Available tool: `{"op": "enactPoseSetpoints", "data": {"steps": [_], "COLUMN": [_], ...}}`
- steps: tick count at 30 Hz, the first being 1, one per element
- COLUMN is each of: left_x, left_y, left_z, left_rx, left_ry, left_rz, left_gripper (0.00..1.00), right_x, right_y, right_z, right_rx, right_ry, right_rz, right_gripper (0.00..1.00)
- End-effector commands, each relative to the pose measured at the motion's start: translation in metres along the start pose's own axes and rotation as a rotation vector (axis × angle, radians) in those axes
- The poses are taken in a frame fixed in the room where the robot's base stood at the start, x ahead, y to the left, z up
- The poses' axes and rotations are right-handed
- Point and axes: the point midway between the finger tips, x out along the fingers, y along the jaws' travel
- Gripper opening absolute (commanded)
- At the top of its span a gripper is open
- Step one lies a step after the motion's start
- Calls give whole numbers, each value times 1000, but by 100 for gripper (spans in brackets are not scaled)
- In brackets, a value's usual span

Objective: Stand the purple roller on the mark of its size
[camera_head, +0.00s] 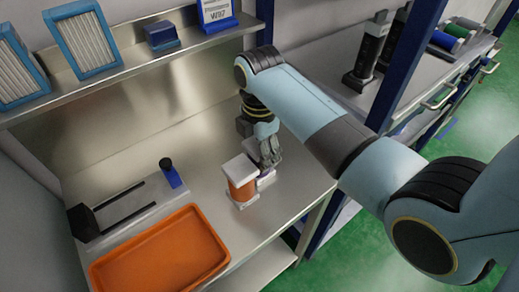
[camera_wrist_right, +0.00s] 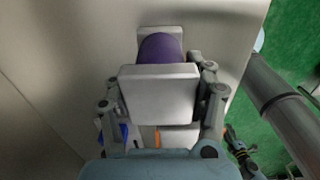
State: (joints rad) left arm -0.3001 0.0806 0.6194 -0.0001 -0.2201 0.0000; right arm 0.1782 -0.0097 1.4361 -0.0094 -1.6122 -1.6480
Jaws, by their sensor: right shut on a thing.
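The purple roller (camera_wrist_right: 160,47) has white square end plates. In the right wrist view it lies between the fingers of my right gripper (camera_wrist_right: 160,88), with one white plate facing the camera and the other beyond. In the head view my right gripper (camera_head: 268,157) points down over the bench and hides most of this roller; its white lower plate (camera_head: 266,181) shows close to the bench. I cannot tell whether it touches. An orange roller (camera_head: 241,185) with white end plates stands upright just to its left. No size mark can be made out. My left gripper is out of view.
An orange tray (camera_head: 213,274) lies at the bench front. Left of the rollers is a grey plate with dark slots (camera_head: 122,210) and a blue block with a black knob (camera_head: 170,174). A shelf (camera_head: 130,71) runs above the back. The bench's right edge is close to the gripper.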

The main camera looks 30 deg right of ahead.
Motion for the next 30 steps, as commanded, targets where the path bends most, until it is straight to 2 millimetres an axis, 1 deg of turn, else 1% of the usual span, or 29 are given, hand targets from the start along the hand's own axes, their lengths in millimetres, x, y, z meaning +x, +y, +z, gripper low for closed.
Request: {"op": "enactPoseSetpoints", "data": {"steps": [3,4,9,17,20,23,30], "left_x": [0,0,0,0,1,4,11], "left_y": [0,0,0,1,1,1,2], "left_z": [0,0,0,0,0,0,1], "left_rx": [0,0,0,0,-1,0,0], "left_ry": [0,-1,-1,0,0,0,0], "left_rz": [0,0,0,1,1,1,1], "left_gripper": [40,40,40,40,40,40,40], "right_x": [2,3,2,2,-3,-16,-71], "right_y": [0,0,0,0,1,1,2], "right_z": [0,0,0,0,0,0,0], "right_rx": [0,0,0,0,0,0,0], "right_ry": [0,0,0,0,0,0,0], "right_rz": [0,-1,0,0,2,4,7], "right_gripper": [6,56,78,78,78,78,78]}}
